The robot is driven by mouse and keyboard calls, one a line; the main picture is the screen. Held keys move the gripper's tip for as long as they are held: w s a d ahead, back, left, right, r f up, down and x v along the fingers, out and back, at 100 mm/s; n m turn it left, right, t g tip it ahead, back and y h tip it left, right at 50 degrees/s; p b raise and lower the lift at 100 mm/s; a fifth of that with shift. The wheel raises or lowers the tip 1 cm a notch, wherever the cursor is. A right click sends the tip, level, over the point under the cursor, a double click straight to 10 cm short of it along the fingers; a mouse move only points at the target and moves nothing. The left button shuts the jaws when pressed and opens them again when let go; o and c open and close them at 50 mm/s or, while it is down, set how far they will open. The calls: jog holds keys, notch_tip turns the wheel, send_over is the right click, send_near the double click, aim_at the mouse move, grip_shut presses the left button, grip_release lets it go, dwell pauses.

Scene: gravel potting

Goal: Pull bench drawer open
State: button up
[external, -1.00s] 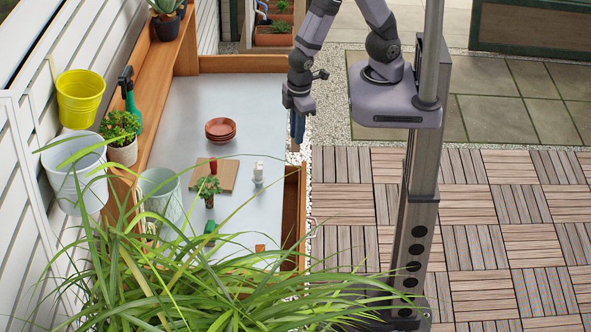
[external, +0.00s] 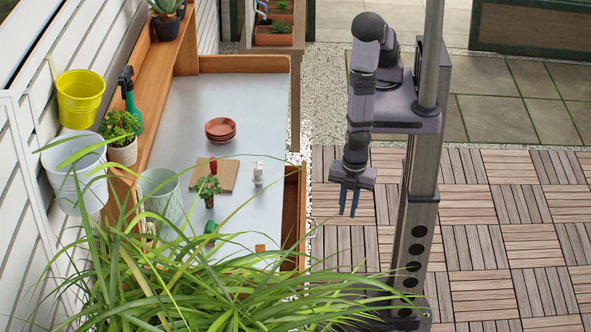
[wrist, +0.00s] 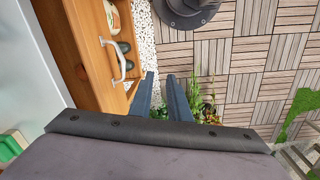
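The wooden bench drawer (wrist: 78,45) shows in the wrist view at the upper left, with a pale curved handle (wrist: 117,60) on its face. I cannot tell how far the drawer stands out. My gripper (external: 348,212) hangs over the paving to the right of the bench, pointing down. Its two dark blue fingers (wrist: 160,80) are apart with nothing between them. They are to the right of the handle and do not touch it.
The grey bench top (external: 185,105) holds terracotta saucers (external: 220,130), a wooden board (external: 228,176) and a small plant (external: 208,187). Long grass leaves (external: 200,290) cover the near end. Green items (wrist: 125,48) lie beside the handle. Deck tiles (external: 490,220) to the right are clear.

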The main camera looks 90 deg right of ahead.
notch_tip(320, 180, down, 7)
jog(key=b, duration=0.4)
jog(key=shift+w, duration=0.25)
grip_shut()
dwell(1.2)
grip_release()
notch_tip(320, 180, up, 7)
jog(key=p, duration=0.4)
jog(key=shift+s+r, duration=0.2)
jog(key=shift+s, duration=0.05)
